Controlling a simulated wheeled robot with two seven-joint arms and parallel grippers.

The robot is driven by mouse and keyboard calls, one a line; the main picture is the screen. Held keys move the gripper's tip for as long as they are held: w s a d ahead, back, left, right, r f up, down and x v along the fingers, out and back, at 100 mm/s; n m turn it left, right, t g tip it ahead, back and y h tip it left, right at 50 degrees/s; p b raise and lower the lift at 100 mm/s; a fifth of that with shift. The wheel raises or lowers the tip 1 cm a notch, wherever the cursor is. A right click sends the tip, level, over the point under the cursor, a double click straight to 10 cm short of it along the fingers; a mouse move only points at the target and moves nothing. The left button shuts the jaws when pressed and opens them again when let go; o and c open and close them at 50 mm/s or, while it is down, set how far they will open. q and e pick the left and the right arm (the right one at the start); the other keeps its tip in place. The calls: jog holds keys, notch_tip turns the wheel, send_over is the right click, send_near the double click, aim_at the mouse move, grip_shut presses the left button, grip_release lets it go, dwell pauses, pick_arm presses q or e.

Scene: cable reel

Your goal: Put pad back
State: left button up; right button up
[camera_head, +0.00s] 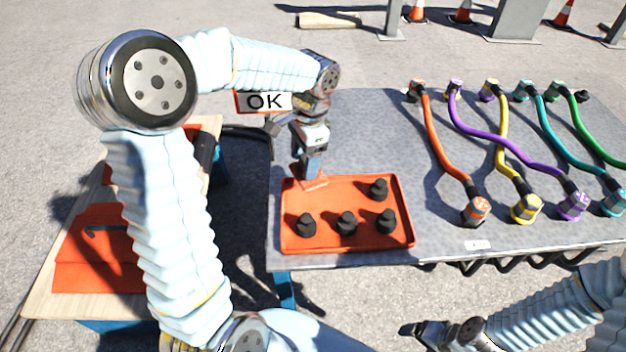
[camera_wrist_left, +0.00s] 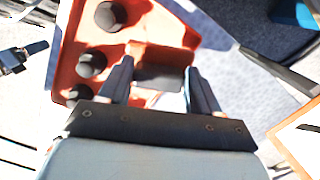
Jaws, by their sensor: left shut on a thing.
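My left gripper (camera_head: 311,180) reaches down at the far left corner of the orange tray (camera_head: 375,244). It is shut on a small orange piece, seemingly the pad (camera_head: 318,184). In the left wrist view, the pad (camera_wrist_left: 160,56) spans the gap between the fingertips (camera_wrist_left: 160,78), with a dark grey area below it. The pad is at the tray's corner; I cannot tell whether it rests on the tray floor. Several black knobs (camera_head: 346,223) stand in the tray. My right gripper (camera_head: 412,329) is low at the bottom of the head view, away from the tray; its jaws are unclear.
The grey table (camera_head: 450,240) holds orange, purple (camera_head: 500,143), yellow, teal and green cables on its right. An OK sign (camera_head: 265,101) shows behind my left wrist. A wooden table (camera_head: 50,305) with orange items (camera_head: 95,275) stands at left. Cones (camera_head: 462,12) stand far back.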

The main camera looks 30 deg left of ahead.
pick_arm(q)
notch_tip(320, 180, down, 7)
jog(key=shift+r, duration=0.1)
jog(key=shift+s+f+b, duration=0.15)
jog(key=shift+f+b, duration=0.15)
jog(key=shift+f, duration=0.2)
jog(key=shift+c, duration=1.3)
jog(key=o, duration=1.3)
jog(key=shift+f, duration=0.1)
jog(key=r, duration=0.4)
jog(key=w+r+p, duration=0.1)
jog(key=r, duration=0.7)
jog(key=shift+w+d+r, duration=0.1)
jog(key=shift+w+d, duration=0.05)
jog(key=shift+d, duration=0.25)
